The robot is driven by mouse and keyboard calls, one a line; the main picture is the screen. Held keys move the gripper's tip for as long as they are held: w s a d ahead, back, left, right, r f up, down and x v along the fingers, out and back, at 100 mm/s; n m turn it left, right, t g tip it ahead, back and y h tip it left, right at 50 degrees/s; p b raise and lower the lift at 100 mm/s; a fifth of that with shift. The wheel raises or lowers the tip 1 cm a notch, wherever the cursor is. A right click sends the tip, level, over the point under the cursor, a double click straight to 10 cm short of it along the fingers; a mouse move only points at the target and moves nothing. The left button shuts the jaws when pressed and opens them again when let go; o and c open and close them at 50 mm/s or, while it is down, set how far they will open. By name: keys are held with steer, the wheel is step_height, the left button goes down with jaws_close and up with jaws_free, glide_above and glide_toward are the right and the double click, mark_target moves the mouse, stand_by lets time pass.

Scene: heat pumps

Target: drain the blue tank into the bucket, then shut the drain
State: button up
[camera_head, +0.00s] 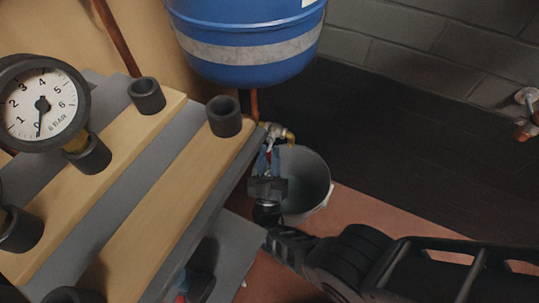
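The blue tank (245,65) with a grey band hangs at the top centre, its upper part out of frame. Below it a brass drain valve (280,132) sticks out near a copper pipe, with a small red part beside it. The grey bucket (313,180) stands on the floor under the valve, partly hidden by my gripper. My gripper (269,155) reaches up from below, its two blue fingers at the red part just below the valve. I cannot tell whether the fingers touch or hold it. No water stream is visible.
A pressure gauge (42,103) at the left has its needle near 0. Wooden boards and grey panels with several black pipe sleeves (224,117) fill the left side, close to my gripper. A pipe fitting (526,98) sits at the wall.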

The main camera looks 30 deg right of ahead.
steer(key=shift+o, duration=1.3)
steer(key=shift+d, duration=0.1)
steer(key=shift+s+d+n+y, duration=0.1)
steer(key=shift+s+n+y, duration=0.1)
steer(key=shift+n+y, duration=0.5)
